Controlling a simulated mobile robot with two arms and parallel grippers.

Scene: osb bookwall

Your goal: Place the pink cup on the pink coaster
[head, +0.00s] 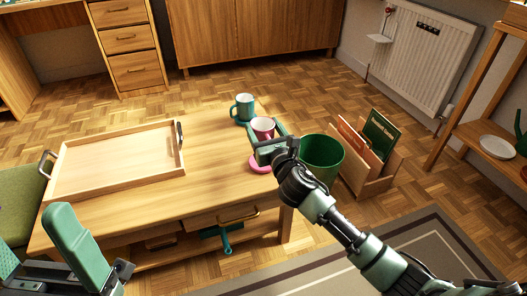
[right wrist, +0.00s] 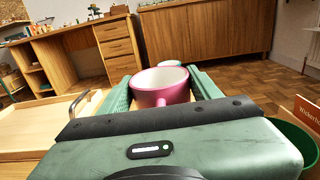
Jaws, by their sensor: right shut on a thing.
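The pink cup (head: 262,126) with a white inside is between the fingers of my right gripper (head: 268,135), near the right end of the wooden table. It looks upright, and it also shows between the fingers in the right wrist view (right wrist: 160,86). The pink coaster (head: 260,164) lies on the table near its right edge, just in front of the cup and partly hidden by the gripper. I cannot tell how high the cup is above the table. My left gripper (head: 80,246) shows in part at the lower left, apart from the cup; its jaw opening is unclear.
A teal mug (head: 244,107) stands on a teal coaster behind the cup. A wooden tray (head: 118,190) fills the table's left part. A green bin (head: 322,155) and a wooden book box (head: 362,180) stand on the floor right of the table. The table's front middle is clear.

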